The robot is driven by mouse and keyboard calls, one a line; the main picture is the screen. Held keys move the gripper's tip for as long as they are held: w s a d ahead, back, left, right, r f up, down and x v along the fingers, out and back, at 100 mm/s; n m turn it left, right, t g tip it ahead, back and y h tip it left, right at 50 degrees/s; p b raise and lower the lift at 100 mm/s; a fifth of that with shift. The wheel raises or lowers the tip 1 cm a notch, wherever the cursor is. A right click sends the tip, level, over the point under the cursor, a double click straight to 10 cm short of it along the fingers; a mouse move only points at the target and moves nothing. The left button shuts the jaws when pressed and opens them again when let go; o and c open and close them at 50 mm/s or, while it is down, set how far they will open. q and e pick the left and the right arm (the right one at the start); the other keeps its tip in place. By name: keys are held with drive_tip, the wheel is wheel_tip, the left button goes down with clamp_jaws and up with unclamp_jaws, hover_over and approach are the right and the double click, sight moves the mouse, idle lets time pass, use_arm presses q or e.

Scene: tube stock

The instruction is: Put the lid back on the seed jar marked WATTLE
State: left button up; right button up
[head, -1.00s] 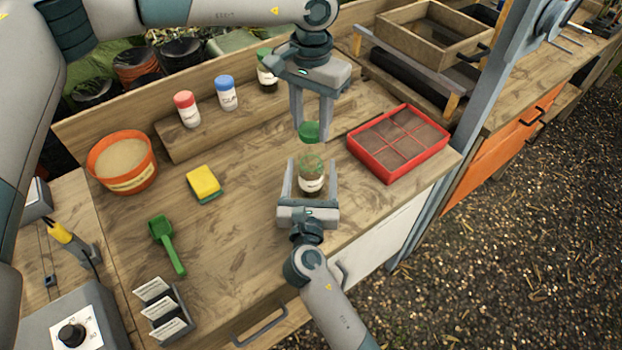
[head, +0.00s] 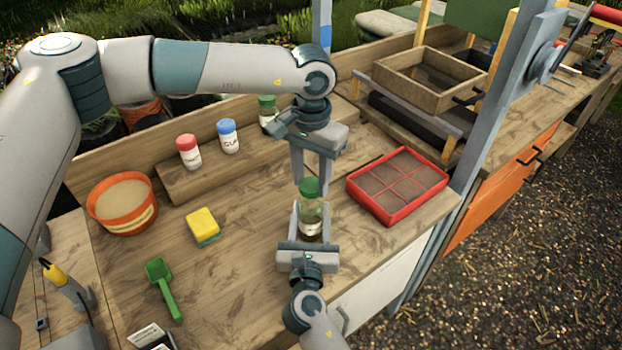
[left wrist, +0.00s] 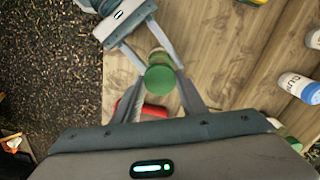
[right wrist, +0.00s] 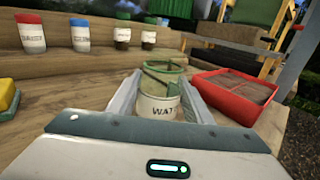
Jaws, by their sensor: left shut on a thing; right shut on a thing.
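The seed jar (head: 311,214) is clear glass with dark contents low inside and a white label; the right wrist view shows "WAT" on the label (right wrist: 158,108). My right gripper (head: 310,228) is shut on the jar from the near side and it stands upright. The green lid (head: 309,187) is at the jar's mouth, and it shows from above in the left wrist view (left wrist: 160,79). My left gripper (head: 315,190) reaches down from above and is shut on the lid. I cannot tell whether the lid is fully seated.
A red divided tray (head: 398,187) stands close on the right. Red-lidded (head: 188,152), blue-lidded (head: 229,137) and green-lidded (head: 268,113) jars stand on the back shelf. An orange pot (head: 122,205), yellow sponge (head: 203,226) and green scoop (head: 165,289) lie left. Bench between is clear.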

sight(311, 185)
use_arm(q)
drive_tip(key=shift+f, duration=0.9)
drive_tip(key=shift+f, duration=0.1)
drive_tip(key=shift+f, duration=0.8)
drive_tip(key=shift+f, duration=0.5)
idle(0.4)
drive_tip(key=m, duration=0.6)
drive_tip(key=shift+m, duration=0.3)
drive_tip(key=o, duration=1)
